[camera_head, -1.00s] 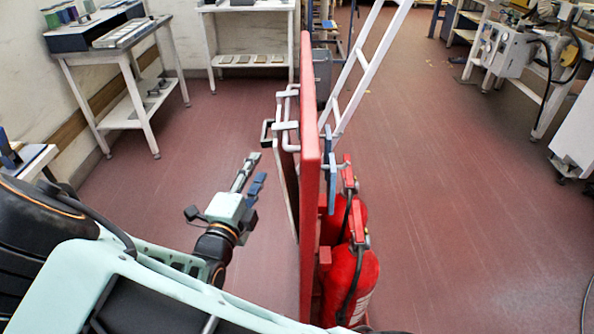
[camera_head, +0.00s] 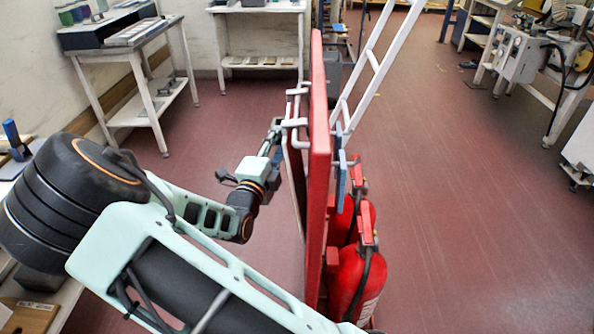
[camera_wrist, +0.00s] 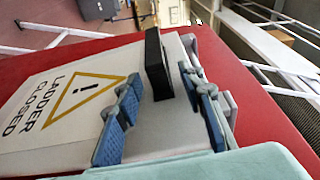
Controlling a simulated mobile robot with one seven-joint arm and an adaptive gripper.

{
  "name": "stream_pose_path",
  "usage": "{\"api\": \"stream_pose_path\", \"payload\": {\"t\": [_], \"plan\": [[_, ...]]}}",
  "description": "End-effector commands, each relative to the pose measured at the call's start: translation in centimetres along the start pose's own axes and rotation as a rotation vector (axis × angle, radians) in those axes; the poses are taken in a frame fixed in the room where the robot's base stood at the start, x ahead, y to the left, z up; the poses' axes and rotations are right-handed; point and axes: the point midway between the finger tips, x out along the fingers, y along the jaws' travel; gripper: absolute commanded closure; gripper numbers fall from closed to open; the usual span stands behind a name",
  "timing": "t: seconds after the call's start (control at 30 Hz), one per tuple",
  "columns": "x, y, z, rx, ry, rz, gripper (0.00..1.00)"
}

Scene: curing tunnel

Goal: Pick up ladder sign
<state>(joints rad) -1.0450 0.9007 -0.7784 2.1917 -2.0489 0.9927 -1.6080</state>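The ladder sign (camera_wrist: 62,108) is a white panel with a yellow warning triangle and the words "LADDER CLOSED". It hangs against the red board (camera_wrist: 245,85) and shows nearly edge-on in the head view (camera_head: 295,185). A black handle (camera_wrist: 157,62) stands out from its upper end. My gripper (camera_wrist: 163,112) is open, its blue-padded fingers apart on either side of the handle's line. The handle appears between them or just beyond the fingertips; I cannot tell which. In the head view my gripper (camera_head: 275,137) is at the board's left face, partly merging with the handle.
White hooks (camera_head: 295,107) stick out from the board near my gripper. Red fire extinguishers (camera_head: 355,280) hang on the board's other side, with a white ladder (camera_head: 375,65) behind. A workbench (camera_head: 125,50) stands at the back left. The floor between is clear.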

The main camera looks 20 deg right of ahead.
Motion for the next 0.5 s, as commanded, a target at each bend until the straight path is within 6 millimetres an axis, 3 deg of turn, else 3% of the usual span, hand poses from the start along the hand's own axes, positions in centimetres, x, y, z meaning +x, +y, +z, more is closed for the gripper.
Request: {"api": "stream_pose_path", "payload": {"t": [0.13, 0.43, 0.5], "plan": [[-0.02, -0.02, 0.0, 0.0, 0.0, 0.0, 0.64], [-0.05, -0.02, 0.01, 0.0, 0.0, 0.0, 0.97], [-0.05, -0.02, 0.01, 0.0, 0.0, 0.0, 1.0]]}}
